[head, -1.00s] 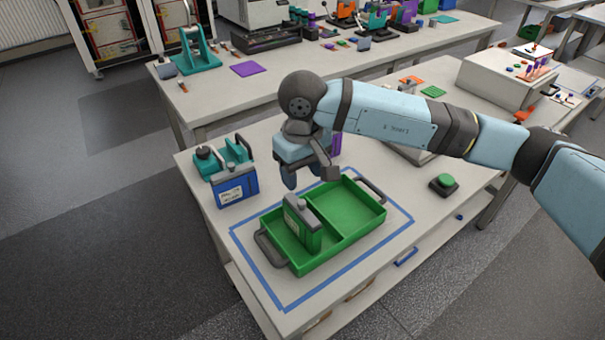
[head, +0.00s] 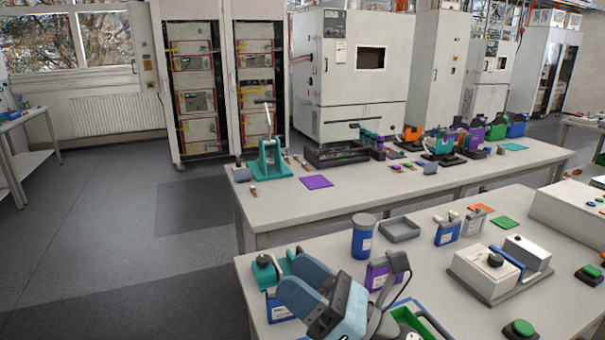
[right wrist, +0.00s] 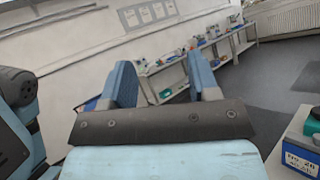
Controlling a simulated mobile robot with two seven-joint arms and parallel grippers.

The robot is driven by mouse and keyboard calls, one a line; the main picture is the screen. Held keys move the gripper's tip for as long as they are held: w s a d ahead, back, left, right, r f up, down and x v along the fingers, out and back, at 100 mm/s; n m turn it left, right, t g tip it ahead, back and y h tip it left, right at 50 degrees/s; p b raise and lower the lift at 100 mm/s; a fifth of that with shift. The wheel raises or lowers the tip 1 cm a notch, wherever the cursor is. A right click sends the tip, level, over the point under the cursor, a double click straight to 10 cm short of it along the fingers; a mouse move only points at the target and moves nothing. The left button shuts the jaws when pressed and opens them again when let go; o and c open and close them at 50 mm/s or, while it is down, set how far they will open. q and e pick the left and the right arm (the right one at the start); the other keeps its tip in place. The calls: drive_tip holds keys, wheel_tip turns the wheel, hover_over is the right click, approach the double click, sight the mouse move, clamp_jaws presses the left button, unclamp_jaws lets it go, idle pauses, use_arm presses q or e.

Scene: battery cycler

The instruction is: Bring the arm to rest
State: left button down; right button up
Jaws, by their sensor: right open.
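My right gripper (head: 290,272) is at the bottom of the head view, over the near bench, pointing up and left. Its two blue fingers stand apart with nothing between them. In the right wrist view the same open gripper (right wrist: 163,82) points out over the room, with a wall and distant shelves beyond it. The green tray (head: 408,318) shows only partly at the bottom of the head view, behind my right arm; what is in it is hidden. My left gripper is in neither view.
Close to the right gripper are a blue battery (head: 278,310), a teal fixture (head: 265,274) and a purple battery (head: 377,276). A blue canister (head: 362,238) and grey dish (head: 400,229) stand behind. A green button (head: 519,328) is at right. Floor at left is clear.

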drive_tip(key=w+d+f+m+t+h, duration=0.1)
drive_tip(key=d+f+m+t+h, duration=0.3)
drive_tip(key=d+f+m+h, duration=0.85)
drive_tip(key=w+d+f+m+t+h, duration=0.15)
drive_tip(key=d+m+t+h, duration=0.5)
drive_tip(key=m, duration=1.25)
drive_tip(key=s+d+f+m+g+h, duration=0.2)
drive_tip(key=s+d+f+m+g, duration=0.2)
drive_tip(key=s+f+m+g, duration=0.55)
drive_tip(key=s+d+f+m+g+h, duration=0.1)
drive_tip(key=s+d+f+m+g, duration=0.3)
drive_tip(key=s+f+g, duration=0.65)
drive_tip(key=w+a+f+n+t+y+p, duration=0.1)
drive_tip(key=w+a+t+y+p, duration=0.1)
drive_tip(key=w+a+t+p, duration=0.2)
drive_tip(key=a+t+p, duration=0.3)
drive_tip(key=t+p, duration=0.2)
drive_tip(key=t, duration=0.2)
drive_tip(key=shift+f+y, duration=0.4)
drive_tip(key=shift+t, duration=0.25)
